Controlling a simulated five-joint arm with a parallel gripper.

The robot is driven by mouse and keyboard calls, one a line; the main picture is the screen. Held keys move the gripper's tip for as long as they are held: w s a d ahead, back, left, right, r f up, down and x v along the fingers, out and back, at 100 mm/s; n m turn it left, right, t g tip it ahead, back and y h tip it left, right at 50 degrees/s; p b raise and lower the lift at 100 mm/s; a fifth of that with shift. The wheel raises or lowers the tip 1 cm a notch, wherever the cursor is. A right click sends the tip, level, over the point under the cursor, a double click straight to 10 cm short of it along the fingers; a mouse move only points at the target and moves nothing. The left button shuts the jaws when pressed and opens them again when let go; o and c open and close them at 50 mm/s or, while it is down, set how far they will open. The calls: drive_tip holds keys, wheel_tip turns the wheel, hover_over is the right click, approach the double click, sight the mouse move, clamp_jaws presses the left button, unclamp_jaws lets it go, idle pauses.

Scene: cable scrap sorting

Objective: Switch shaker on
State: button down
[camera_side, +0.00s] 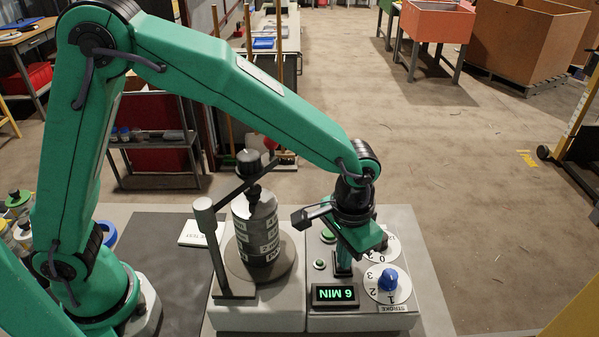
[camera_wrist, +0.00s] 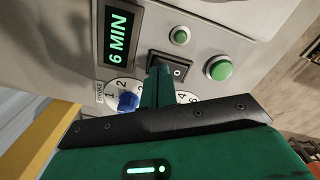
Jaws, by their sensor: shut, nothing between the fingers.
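The shaker carries a grey labelled container stack (camera_side: 256,240) on a round plate under a clamp bar (camera_side: 228,190). Its panel has a black rocker switch (camera_wrist: 181,70) with a white O mark on the visible end. My gripper (camera_side: 343,272) is shut and empty, pointing down at the panel. In the wrist view its fingertips (camera_wrist: 160,72) are over the switch and hide its other end. I cannot tell whether they touch it. The lit display (camera_side: 335,295) reads 6 MIN.
A blue stroke knob (camera_side: 388,279) on a numbered dial sits right of my fingers, with a second dial (camera_side: 379,256) behind it. A small green button (camera_side: 319,265) and a larger green button (camera_side: 328,236) are on the left. The clamp post stands farther left.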

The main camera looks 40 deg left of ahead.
drive_tip(key=shift+r, duration=3.15)
drive_tip(key=w+a+r+m+t+h, duration=0.25)
drive_tip(key=w+a+r, duration=0.2)
drive_tip(key=w, duration=0.45)
drive_tip(key=a+r+t, duration=0.3)
drive_tip(key=a+r, duration=0.2)
drive_tip(key=a, duration=0.2)
drive_tip(key=s+a+r+n+y, duration=0.2)
drive_tip(key=s+a+r, duration=0.2)
drive_tip(key=s+a, duration=0.75)
drive_tip(key=s+a+f+n, duration=0.1)
drive_tip(key=s+f, duration=0.1)
drive_tip(key=s, duration=0.3)
drive_tip(key=s+a+f+n, duration=0.1)
drive_tip(key=s+f+n, duration=0.1)
drive_tip(key=s, duration=0.4)
drive_tip(key=shift+a, duration=0.25)
